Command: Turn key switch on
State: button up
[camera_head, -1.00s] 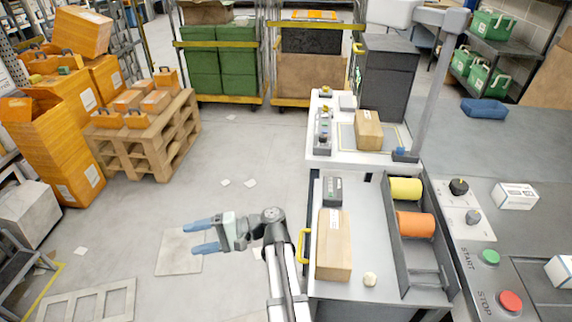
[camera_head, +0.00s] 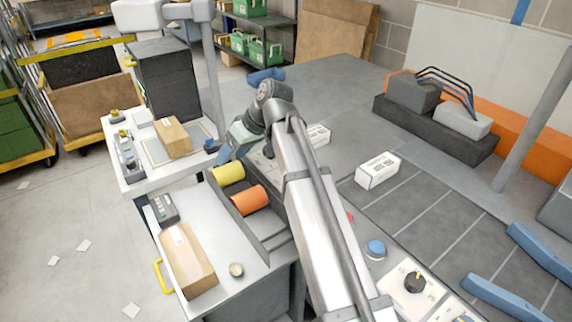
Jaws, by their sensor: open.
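I cannot tell for sure which control is the key switch. A black rotary knob (camera_head: 414,282) stands on a white plate at the lower right, with another dark knob (camera_head: 463,319) cut off by the bottom edge.
A white box (camera_head: 377,170) lies on the grey surface, and another (camera_head: 318,135) lies behind my arm. Yellow (camera_head: 228,174) and orange (camera_head: 249,199) rolls sit in a tray.

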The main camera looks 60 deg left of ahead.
jog(key=w+d+f+n+t+h, duration=0.1)
jog(key=w+d+n, duration=0.15)
jog(key=w, duration=0.95)
jog(key=w+d+n+t, duration=0.1)
jog(key=w+n, duration=0.3)
jog(key=w, duration=0.7)
jog(key=shift+m, duration=0.25)
jog(key=x, duration=1.3)
jog(key=shift+f, duration=0.35)
jog(key=c, duration=1.1)
jog(key=shift+o, duration=0.2)
